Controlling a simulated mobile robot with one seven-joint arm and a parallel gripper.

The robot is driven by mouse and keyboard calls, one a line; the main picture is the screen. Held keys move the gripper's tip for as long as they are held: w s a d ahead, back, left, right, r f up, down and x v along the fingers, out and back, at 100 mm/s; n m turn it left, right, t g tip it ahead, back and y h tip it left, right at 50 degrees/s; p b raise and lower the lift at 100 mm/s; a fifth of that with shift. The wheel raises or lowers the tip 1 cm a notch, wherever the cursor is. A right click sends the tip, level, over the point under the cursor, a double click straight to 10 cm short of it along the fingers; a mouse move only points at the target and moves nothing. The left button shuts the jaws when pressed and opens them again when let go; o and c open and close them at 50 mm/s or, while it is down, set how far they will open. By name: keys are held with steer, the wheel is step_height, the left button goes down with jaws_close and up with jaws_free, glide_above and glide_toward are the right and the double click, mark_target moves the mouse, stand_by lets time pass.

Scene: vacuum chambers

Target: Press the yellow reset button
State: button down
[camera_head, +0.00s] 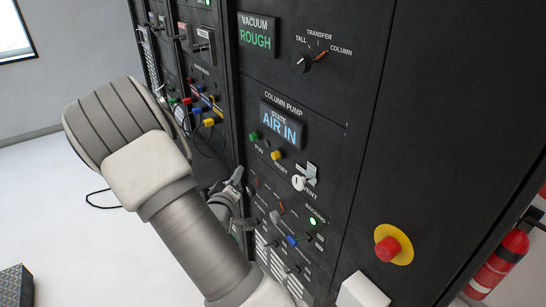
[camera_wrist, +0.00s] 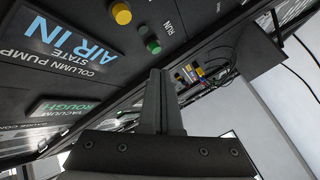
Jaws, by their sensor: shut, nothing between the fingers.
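The yellow reset button (camera_head: 277,155) is on the black panel below the "AIR IN" display, right of the green RUN button (camera_head: 253,135). In the wrist view, the yellow button (camera_wrist: 121,13) is at the top, left of and above the green button (camera_wrist: 153,46). My gripper (camera_head: 238,175) is below and left of the yellow button in the head view, apart from it. In the wrist view, my gripper (camera_wrist: 160,74) has its fingers together and empty, pointing toward the panel below the green button.
A red emergency button (camera_head: 388,249) on a yellow disc is at lower right. Cables (camera_head: 193,115) hang from the left rack. Open floor lies left.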

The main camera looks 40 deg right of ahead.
mark_target(277, 155)
steer(key=d, duration=0.8)
steer(key=shift+s+d+b, duration=0.25)
steer(key=shift+d+b, duration=0.1)
steer(key=shift+b, duration=0.1)
steer(key=shift+d, duration=0.1)
stand_by(1.6)
steer(key=shift+d+b, duration=0.3)
steer(key=shift+d, duration=0.6)
stand_by(0.6)
steer(key=shift+a+b, duration=0.15)
steer(key=shift+b, duration=0.15)
steer(key=shift+a, duration=0.85)
steer(key=shift+a, duration=0.1)
